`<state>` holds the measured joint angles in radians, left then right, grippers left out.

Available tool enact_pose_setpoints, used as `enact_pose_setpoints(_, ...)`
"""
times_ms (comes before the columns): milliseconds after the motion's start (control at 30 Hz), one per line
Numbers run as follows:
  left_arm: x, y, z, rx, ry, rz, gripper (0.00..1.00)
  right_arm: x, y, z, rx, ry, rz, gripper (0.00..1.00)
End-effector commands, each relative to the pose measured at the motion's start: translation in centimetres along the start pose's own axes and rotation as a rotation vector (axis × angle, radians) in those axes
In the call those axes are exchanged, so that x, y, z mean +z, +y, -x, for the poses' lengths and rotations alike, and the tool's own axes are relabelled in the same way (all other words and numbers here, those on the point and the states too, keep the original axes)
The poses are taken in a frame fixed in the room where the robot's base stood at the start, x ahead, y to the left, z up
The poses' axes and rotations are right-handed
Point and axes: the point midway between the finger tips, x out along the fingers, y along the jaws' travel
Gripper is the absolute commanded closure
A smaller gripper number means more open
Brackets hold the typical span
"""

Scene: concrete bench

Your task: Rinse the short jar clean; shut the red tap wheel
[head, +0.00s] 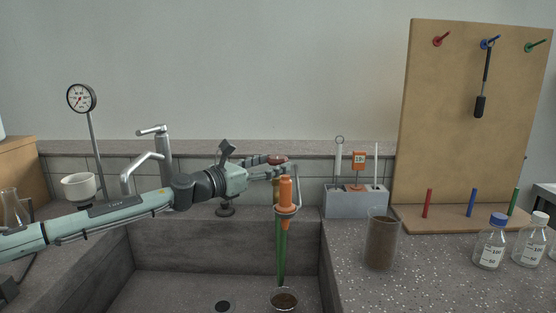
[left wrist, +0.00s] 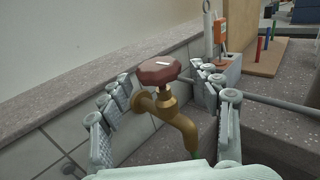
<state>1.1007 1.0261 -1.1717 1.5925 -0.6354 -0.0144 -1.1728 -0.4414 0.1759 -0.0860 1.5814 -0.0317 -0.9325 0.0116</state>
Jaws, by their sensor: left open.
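The red tap wheel (left wrist: 158,70) sits on top of a brass tap (left wrist: 180,125) in the left wrist view. My left gripper (left wrist: 165,82) is open, with its fingers on either side of the wheel and no clear grip on it. In the head view, my left gripper (head: 272,168) is at the tap behind the sink and mostly hides it; part of the wheel (head: 277,160) shows. The short jar (head: 284,299) stands low in the sink with brown contents, below a green tapering piece (head: 282,250) under an orange upright part (head: 286,190). I cannot tell whether water runs. My right gripper is out of view.
The sink (head: 185,255) lies below my left arm. A silver faucet (head: 163,155), a white bowl (head: 79,187) and a gauge (head: 82,98) are left. A grey rack (head: 355,203), a tall jar (head: 381,240), a pegboard (head: 440,110) and bottles (head: 490,245) are right.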

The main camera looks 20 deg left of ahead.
Motion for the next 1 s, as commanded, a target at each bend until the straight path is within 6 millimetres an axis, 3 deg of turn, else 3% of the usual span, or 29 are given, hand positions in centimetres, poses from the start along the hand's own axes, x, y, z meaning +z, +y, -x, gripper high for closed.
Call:
enact_pose_setpoints(200, 0.0, 0.0, -2.3, 0.000, -0.001, 0.001, 0.36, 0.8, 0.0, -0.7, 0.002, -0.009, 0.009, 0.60)
enact_pose_setpoints(533, 0.0, 0.0, -2.6, 0.000, 0.000, 0.000, 0.38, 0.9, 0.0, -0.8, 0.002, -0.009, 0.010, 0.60)
enact_pose_setpoints(900, 0.0, 0.0, -2.6, 0.000, 0.000, 0.000, 0.84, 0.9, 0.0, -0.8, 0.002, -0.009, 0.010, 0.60)
enact_pose_setpoints(1000, 0.0, 0.0, -2.6, 0.002, 0.000, 0.000, 0.85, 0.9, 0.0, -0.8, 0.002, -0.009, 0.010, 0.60)
